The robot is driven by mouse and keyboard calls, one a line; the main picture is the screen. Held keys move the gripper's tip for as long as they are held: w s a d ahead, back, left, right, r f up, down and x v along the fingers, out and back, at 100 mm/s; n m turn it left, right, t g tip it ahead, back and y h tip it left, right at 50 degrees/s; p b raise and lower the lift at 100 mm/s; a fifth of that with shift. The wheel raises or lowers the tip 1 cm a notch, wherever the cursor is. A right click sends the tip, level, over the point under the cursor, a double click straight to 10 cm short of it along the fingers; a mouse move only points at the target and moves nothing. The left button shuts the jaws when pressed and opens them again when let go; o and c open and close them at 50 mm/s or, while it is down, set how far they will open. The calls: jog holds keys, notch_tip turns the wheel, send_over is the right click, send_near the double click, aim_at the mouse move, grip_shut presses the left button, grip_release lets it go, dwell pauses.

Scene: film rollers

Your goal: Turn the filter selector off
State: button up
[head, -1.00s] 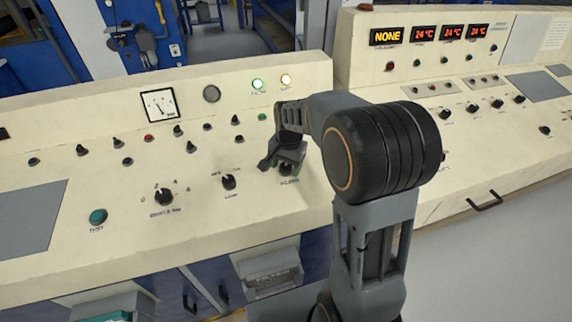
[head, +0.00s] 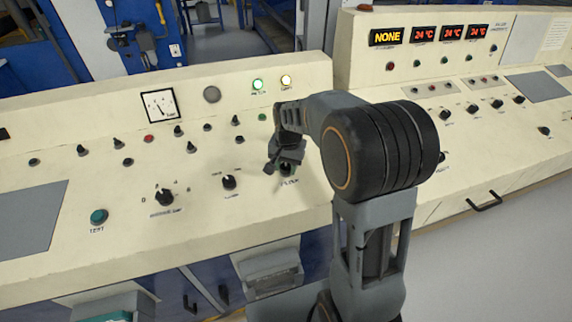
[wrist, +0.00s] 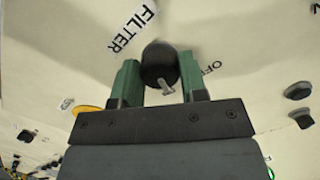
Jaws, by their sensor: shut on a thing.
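The filter selector is a round black knob (wrist: 159,64) on the sloped cream panel, beside a FILTER label (wrist: 132,30). An OFF label (wrist: 211,68) is to its right in the wrist view. A pale pointer (wrist: 166,87) on the knob points toward the gripper body, not at OFF. My gripper (wrist: 160,78) has its two green fingers on either side of the knob and is shut on it. In the head view my gripper (head: 285,166) is at the panel's right part and mostly hides the knob.
A green lamp (head: 257,85) and a yellowish lamp (head: 286,81) are lit above my gripper. A smaller black knob (head: 229,182) and a larger selector (head: 165,197) stand to the left. The right console's display (head: 387,36) reads NONE.

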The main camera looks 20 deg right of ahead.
aim_at(285, 167)
jog(key=n, duration=0.5)
jog(key=shift+p, duration=0.3)
jog(key=shift+n+h, duration=0.3)
jog(key=shift+n, duration=2.1)
jog(key=o, duration=0.9)
jog(key=r, duration=0.7)
jog(key=r+p, duration=0.1)
jog(key=r, duration=0.6)
jog(key=shift+s+a, duration=0.15)
jog(key=shift+s, duration=0.05)
jog(key=shift+f, duration=0.1)
